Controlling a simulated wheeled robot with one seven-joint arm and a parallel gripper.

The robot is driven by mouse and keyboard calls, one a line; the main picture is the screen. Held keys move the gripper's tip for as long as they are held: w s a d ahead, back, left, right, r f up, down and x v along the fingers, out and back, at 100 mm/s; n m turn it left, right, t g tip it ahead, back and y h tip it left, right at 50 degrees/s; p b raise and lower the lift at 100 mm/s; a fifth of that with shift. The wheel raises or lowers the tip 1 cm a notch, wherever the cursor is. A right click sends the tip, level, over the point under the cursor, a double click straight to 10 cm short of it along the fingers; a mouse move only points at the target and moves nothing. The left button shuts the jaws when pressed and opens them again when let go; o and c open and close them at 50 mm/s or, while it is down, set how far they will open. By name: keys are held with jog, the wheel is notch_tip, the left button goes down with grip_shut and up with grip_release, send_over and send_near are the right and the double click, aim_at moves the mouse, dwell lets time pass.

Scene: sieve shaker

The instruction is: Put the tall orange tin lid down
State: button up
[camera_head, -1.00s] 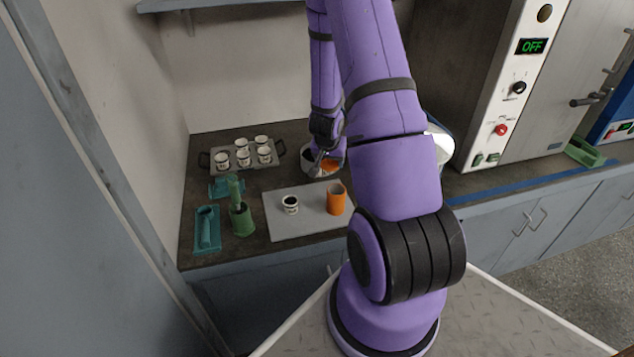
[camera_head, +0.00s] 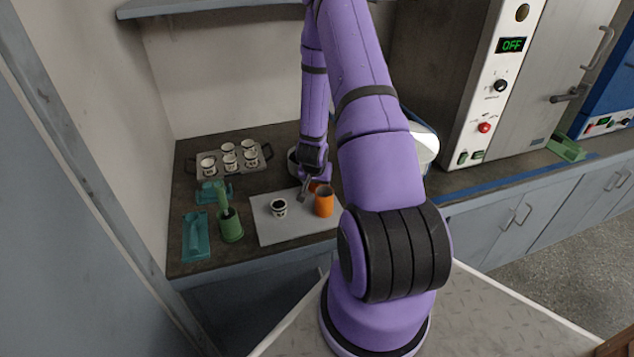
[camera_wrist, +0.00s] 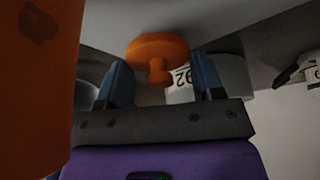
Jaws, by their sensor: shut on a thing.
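The tall orange tin (camera_head: 324,203) stands upright on a pale grey mat (camera_head: 290,234); its dark open top shows. It fills the left of the wrist view (camera_wrist: 38,70). My gripper (camera_head: 306,194) is low over the back of the mat, just behind and left of the tin. It is shut on the orange lid (camera_head: 314,186), mostly hidden by my gripper in the head view. In the wrist view the lid (camera_wrist: 157,48) is a disc with a knob between my blue fingers. Whether it touches the mat I cannot tell.
A small white cup (camera_head: 279,208) stands on the mat left of the tin. A round pan (camera_head: 293,160) is behind my gripper, partly hidden. A tray (camera_head: 206,178) with several cups, a green mortar (camera_head: 231,228) and teal holders (camera_head: 196,240) are left. The mat's front left is clear.

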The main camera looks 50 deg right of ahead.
jog(key=shift+f, duration=0.15)
jog(key=o, duration=0.9)
jog(key=a+r+n+t+y, duration=0.1)
jog(key=a+r+n, duration=0.1)
jog(key=a+r, duration=0.75)
jog(key=a+r+n+t+y, duration=0.15)
jog(key=a+r, duration=0.35)
jog(key=r, duration=0.9)
jog(key=a+r+n+t+y, duration=0.1)
jog(key=a+r+n, duration=0.2)
jog(key=a+r, duration=0.6)
jog(key=s+a+r+n, duration=0.3)
jog(key=s+r, duration=0.4)
jog(key=s, duration=0.2)
jog(key=s+a+r+n, duration=0.3)
jog(key=s+a+r, duration=0.1)
jog(key=s+r, duration=0.3)
jog(key=s, duration=0.2)
jog(key=shift+s+a+r, duration=0.2)
jog(key=shift+s+r, duration=0.15)
jog(key=shift+g+y, duration=0.25)
